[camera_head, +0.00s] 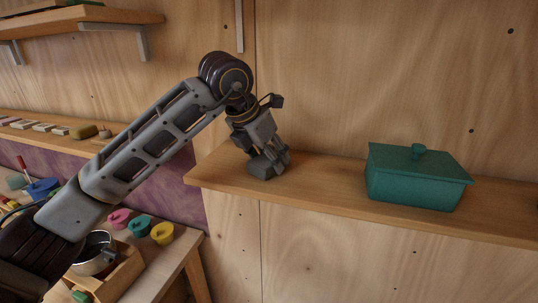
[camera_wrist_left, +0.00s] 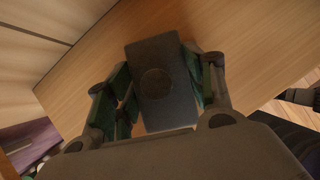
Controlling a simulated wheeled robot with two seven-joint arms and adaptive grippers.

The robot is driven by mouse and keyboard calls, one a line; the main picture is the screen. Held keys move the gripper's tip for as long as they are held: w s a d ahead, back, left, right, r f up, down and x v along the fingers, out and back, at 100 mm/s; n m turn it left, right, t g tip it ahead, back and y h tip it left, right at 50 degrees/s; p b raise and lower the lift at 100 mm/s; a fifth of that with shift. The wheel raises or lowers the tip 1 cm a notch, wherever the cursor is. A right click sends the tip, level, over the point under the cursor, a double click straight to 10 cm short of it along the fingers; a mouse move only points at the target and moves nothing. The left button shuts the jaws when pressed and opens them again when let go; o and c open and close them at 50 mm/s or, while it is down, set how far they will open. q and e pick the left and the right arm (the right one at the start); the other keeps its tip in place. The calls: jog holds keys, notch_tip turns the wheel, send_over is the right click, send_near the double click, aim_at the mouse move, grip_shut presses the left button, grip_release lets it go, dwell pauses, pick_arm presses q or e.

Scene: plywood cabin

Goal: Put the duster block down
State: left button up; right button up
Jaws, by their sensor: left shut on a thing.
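The duster block (camera_wrist_left: 158,58) is a dark, flat rectangular block with a round mark on its face. It sits between the fingers of my left gripper (camera_wrist_left: 160,88) in the left wrist view, and the gripper is shut on it. In the head view my left gripper (camera_head: 272,156) points down at the left end of the wooden shelf (camera_head: 322,188). The block (camera_head: 261,168) shows there as a grey shape at the fingertips, at or just above the shelf top; I cannot tell whether it touches.
A teal lidded box (camera_head: 412,182) stands on the shelf to the right, with bare shelf between it and my gripper. Lower left, a table holds pink, teal and yellow cups (camera_head: 162,234) and a wooden crate (camera_head: 122,274). A narrow shelf with small blocks (camera_head: 84,132) runs behind my arm.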

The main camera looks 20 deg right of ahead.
pick_arm(q)
jog(key=shift+f, duration=0.1)
jog(key=o, duration=1.1)
jog(key=shift+b+v, duration=1.3)
jog(key=shift+v, duration=4.8)
